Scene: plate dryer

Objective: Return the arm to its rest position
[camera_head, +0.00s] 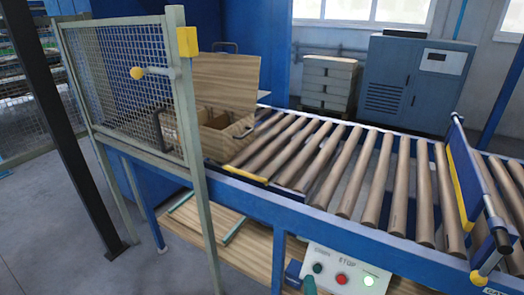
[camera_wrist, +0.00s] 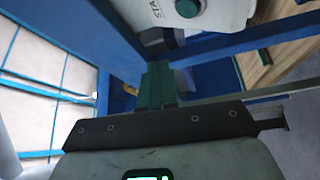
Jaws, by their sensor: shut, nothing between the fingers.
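My gripper (camera_wrist: 156,84) is shut and empty. Its green fingers lie together in the middle of the wrist view. In the head view only a green fingertip (camera_head: 310,284) shows at the bottom edge, just below the control box (camera_head: 345,268). In the wrist view the green button (camera_wrist: 187,8) and part of a label show above the fingers. They look apart from it. The rest of my arm is hidden in the head view.
A roller conveyor (camera_head: 345,180) with a blue frame spans the middle and right. A box with a raised wooden lid (camera_head: 222,82) stands at its left end beside a mesh gate (camera_head: 120,85). A blue-grey cabinet (camera_head: 415,85) stands behind. Bare floor (camera_head: 45,235) lies at left.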

